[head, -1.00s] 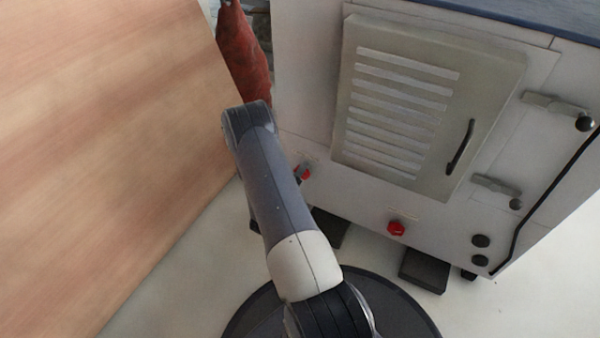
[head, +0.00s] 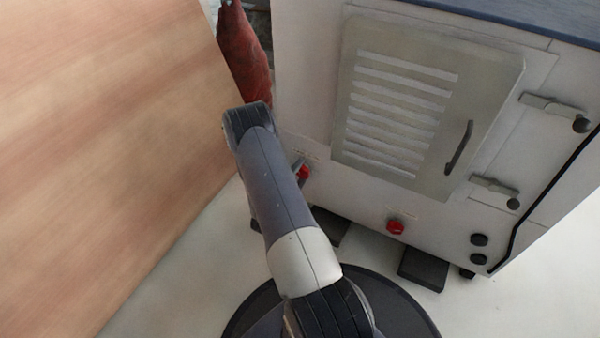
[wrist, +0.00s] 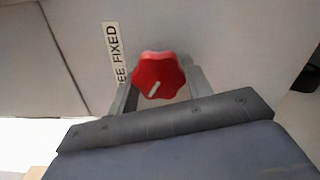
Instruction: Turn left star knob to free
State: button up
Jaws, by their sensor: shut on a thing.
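The left star knob (wrist: 158,72) is red and lobed, with a white pointer line, and sits on the pale machine panel in the wrist view. My gripper (wrist: 160,88) is shut on it, one finger on each side. A label beside it reads "FIXED", with part of another word ending in "EE" hidden by a finger. The pointer line slants toward the lower left. In the head view the left knob (head: 303,174) shows partly behind my arm, and the gripper itself is mostly hidden there.
A second red knob (head: 396,227) is to the right on the same panel. Above is a slatted door (head: 400,125) with a black handle (head: 459,148); latches stand at its right. A wooden panel (head: 100,140) fills the left. Pale floor is open at the lower right.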

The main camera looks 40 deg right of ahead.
jog(key=shift+f, duration=0.15)
jog(key=o, duration=1)
jog(key=shift+c, duration=0.2)
jog(key=p+v, duration=0.3)
jog(key=v, duration=0.8)
jog(key=shift+d, duration=0.15)
jog(key=b+x, duration=0.3)
jog(key=x, duration=0.7)
jog(key=shift+w+d, duration=0.2)
jog(key=shift+d, duration=0.15)
jog(key=shift+a, duration=0.15)
